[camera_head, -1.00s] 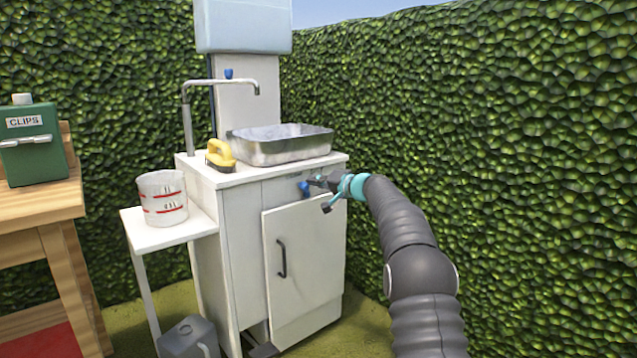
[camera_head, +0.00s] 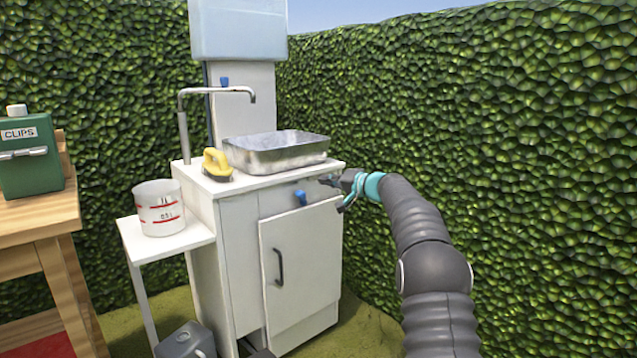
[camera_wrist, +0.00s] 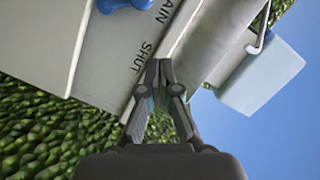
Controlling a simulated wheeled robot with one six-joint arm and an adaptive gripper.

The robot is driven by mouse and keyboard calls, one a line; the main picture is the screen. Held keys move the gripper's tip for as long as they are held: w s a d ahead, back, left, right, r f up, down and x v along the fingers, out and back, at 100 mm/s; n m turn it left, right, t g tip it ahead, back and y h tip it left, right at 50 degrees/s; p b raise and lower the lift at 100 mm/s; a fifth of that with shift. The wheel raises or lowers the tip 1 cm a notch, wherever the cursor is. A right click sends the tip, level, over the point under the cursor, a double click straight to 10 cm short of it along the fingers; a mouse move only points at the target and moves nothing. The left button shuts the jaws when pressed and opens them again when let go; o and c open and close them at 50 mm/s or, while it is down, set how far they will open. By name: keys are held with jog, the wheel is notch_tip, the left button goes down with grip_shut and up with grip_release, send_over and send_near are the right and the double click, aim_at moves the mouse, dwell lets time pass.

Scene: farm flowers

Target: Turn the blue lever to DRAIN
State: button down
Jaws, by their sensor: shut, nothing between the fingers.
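The blue lever (camera_head: 300,197) sits on the upper front of the white sink cabinet (camera_head: 231,262), below the metal basin. It also shows at the top edge of the wrist view (camera_wrist: 124,4), cut off by the frame. In that view the panel carries the lettering "SHUT" and, partly cut off, "...AIN"; the lever is nearer the "...AIN" end. My gripper (camera_wrist: 159,64) is shut and empty, its fingertips close to the panel by the "SHUT" lettering. In the head view my gripper (camera_head: 330,182) is to the right of the lever and apart from it.
A metal basin (camera_head: 275,158) and a yellow-handled brush (camera_head: 217,164) stand on the cabinet top under a tap (camera_head: 183,125). A measuring bucket (camera_head: 158,208) stands on the side shelf. A hedge (camera_head: 500,130) rises close behind and right of my arm.

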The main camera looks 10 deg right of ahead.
jog(key=v, duration=0.6)
jog(key=shift+s+d+r+b, duration=0.15)
jog(key=shift+s+d+b, duration=0.05)
jog(key=shift+s+b, duration=0.2)
jog(key=shift+w, duration=0.1)
